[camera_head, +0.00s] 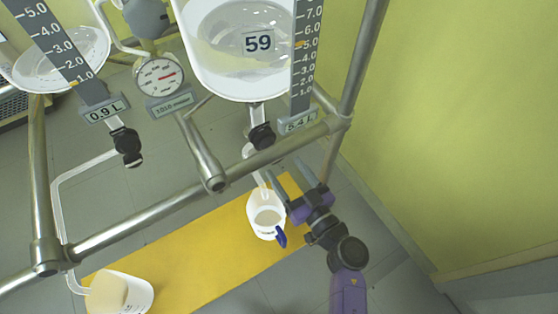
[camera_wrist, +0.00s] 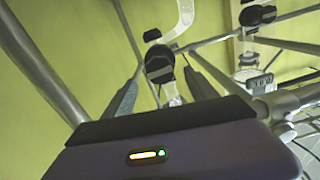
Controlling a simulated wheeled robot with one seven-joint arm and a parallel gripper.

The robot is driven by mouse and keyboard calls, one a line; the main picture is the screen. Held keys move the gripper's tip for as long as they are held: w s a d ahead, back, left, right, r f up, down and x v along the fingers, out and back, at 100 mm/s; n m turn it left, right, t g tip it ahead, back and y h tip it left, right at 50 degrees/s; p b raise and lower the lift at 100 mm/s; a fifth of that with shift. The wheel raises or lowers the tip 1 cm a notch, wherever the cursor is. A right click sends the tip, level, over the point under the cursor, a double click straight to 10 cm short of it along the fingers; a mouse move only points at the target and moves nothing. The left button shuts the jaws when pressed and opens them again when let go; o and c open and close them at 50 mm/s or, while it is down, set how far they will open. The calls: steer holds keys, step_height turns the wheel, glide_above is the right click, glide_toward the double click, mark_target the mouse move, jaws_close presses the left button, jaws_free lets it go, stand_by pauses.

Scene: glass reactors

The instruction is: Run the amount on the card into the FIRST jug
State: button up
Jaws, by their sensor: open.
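The reactor marked 59 (camera_head: 222,84) hangs at top centre in the head view, with pale liquid inside and a 5.4 L label (camera_head: 299,122). Its black outlet valve (camera_head: 262,136) sits below it; a black valve (camera_wrist: 160,63) shows between my finger lines in the wrist view. A white jug (camera_head: 266,226) with a blue handle stands below that outlet, pale inside. Another white jug (camera_head: 138,292) is at lower left, below a bent glass tube. My gripper (camera_head: 285,168) is open and empty, above and right of the blue-handled jug. I see no amount card.
Metal frame rails (camera_head: 130,226) cross in front of the reactors. Another vessel (camera_head: 62,62), labelled 0.9 L, has a black valve (camera_head: 127,146). A gauge (camera_head: 160,75) sits between the vessels. The jugs stand on a yellow strip (camera_head: 200,247). A yellow-green wall (camera_head: 460,120) bounds the right.

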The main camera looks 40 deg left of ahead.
mark_target(279, 161)
steer(key=shift+b+x, duration=0.65)
steer(key=shift+x, duration=1.55)
steer(key=shift+c, duration=0.2)
steer(key=c, duration=1.4)
steer(key=shift+o, duration=0.2)
steer(key=shift+n+p, duration=1.35)
steer(key=shift+n, duration=1.55)
steer(key=o, duration=1.4)
